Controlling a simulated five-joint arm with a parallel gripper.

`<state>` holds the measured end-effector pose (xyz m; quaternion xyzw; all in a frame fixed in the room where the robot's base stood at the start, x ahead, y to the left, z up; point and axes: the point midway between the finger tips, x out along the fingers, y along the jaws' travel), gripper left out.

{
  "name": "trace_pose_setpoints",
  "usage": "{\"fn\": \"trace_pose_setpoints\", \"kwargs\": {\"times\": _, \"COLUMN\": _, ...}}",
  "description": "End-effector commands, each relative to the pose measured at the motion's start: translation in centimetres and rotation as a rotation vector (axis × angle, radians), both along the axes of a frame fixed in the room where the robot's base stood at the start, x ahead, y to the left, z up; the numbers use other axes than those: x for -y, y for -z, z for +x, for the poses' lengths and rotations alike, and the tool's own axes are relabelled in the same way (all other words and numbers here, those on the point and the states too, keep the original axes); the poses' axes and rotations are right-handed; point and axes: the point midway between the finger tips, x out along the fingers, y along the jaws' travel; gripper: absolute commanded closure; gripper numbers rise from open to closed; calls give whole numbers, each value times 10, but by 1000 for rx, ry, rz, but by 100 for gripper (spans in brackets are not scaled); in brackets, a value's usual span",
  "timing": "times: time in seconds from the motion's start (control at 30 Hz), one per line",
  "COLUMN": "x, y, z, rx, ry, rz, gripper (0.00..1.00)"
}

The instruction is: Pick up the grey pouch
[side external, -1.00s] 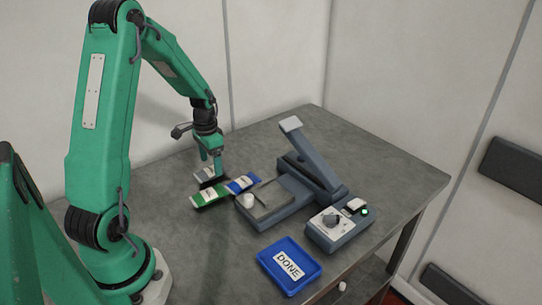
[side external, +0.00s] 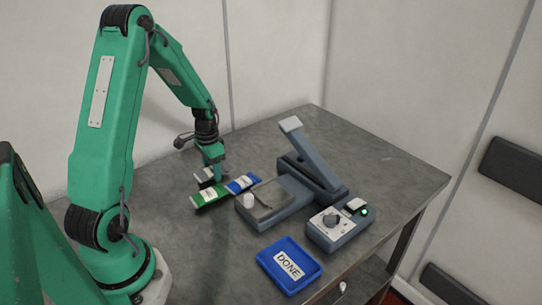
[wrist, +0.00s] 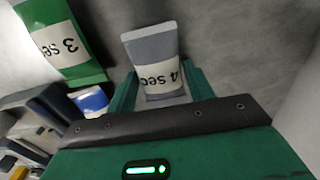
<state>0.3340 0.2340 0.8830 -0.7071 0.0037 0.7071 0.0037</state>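The grey pouch (wrist: 153,48) has a white label reading "4 sec". In the wrist view its near end lies between the two green fingers of my gripper (wrist: 163,88). The fingers stand apart, one on each side of the pouch, and I see no clear grip on it. In the side external view the grey pouch (side external: 202,175) is partly hidden behind my gripper (side external: 213,177), which points down low over the table.
A green pouch (side external: 208,194) labelled "3 sec" and a blue pouch (side external: 240,184) lie close beside the grey one. To the right are a grey sealing machine (side external: 268,205), a control box with a dial (side external: 336,230) and a blue DONE tray (side external: 303,276).

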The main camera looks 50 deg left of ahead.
Motion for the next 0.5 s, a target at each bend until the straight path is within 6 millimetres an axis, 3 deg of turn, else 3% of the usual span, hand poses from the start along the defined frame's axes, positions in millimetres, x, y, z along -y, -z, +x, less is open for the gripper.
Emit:
{"fn": "trace_pose_setpoints", "kwargs": {"times": 0.03, "x": 0, "y": 0, "z": 0, "rx": 0, "ry": 0, "rz": 0, "gripper": 58}}
{"fn": "trace_pose_setpoints", "kwargs": {"times": 0.13, "x": 0, "y": 0, "z": 0, "rx": 0, "ry": 0, "rz": 0, "gripper": 75}}
{"fn": "trace_pose_setpoints", "kwargs": {"times": 0.5, "x": 0, "y": -3, "z": 0, "rx": 1, "ry": 0, "rz": 1, "gripper": 76}}
